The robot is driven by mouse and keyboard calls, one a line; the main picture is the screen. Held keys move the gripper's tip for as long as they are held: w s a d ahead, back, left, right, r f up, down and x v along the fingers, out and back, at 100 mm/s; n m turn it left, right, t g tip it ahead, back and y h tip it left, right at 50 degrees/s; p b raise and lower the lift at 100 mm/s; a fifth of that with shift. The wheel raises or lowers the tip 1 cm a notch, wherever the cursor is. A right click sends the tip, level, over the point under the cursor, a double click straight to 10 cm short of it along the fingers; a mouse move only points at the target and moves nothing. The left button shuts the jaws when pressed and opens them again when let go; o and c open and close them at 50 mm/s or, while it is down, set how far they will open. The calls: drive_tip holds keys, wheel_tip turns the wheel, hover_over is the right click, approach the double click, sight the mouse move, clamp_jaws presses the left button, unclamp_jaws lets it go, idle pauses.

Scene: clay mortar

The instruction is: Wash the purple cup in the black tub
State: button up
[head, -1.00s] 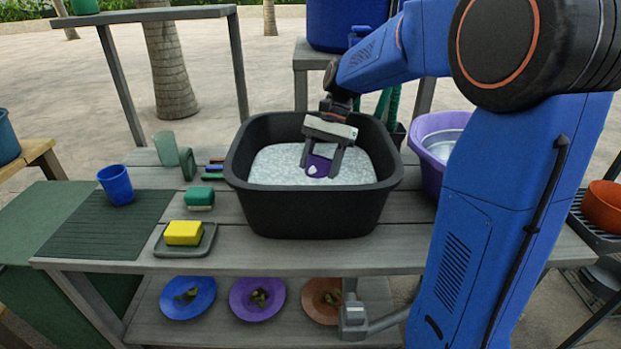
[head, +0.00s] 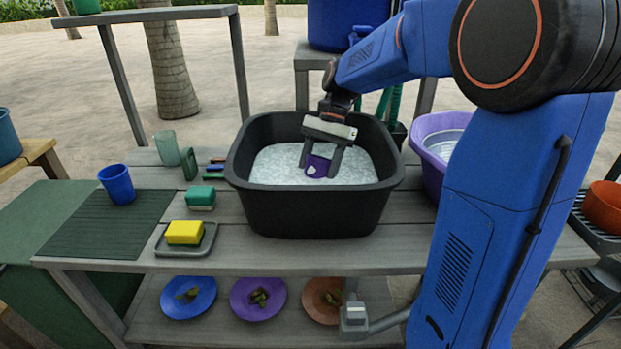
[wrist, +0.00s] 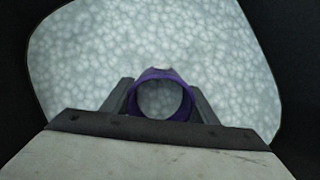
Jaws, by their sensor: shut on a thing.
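The purple cup (head: 316,166) is inside the black tub (head: 311,212), low at the foamy, pale water. My gripper (head: 322,172) reaches down into the tub and is shut on the cup, one finger on each side. In the wrist view the cup (wrist: 161,97) shows its round purple rim between the fingers, with pale grey inside it. A light patch shows on the cup's side in the head view. The foam (wrist: 215,60) fills the tub around the cup. The cup's lower part is hidden in the foam.
A purple basin (head: 432,170) stands right of the tub, partly behind my arm. At left are a blue cup (head: 117,184) on a dark green ribbed mat (head: 105,230), a yellow sponge (head: 184,232) on a tray and a green brush or sponge (head: 200,196). Several plates lie on the lower shelf.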

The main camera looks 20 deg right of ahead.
drive_tip(key=shift+d, duration=0.3)
drive_tip(key=shift+a, duration=1.25)
drive_tip(key=shift+d, duration=0.65)
drive_tip(key=shift+r, duration=0.1)
wheel_tip(320, 180, up, 19)
drive_tip(key=shift+r, duration=0.2)
idle(0.6)
idle(1.0)
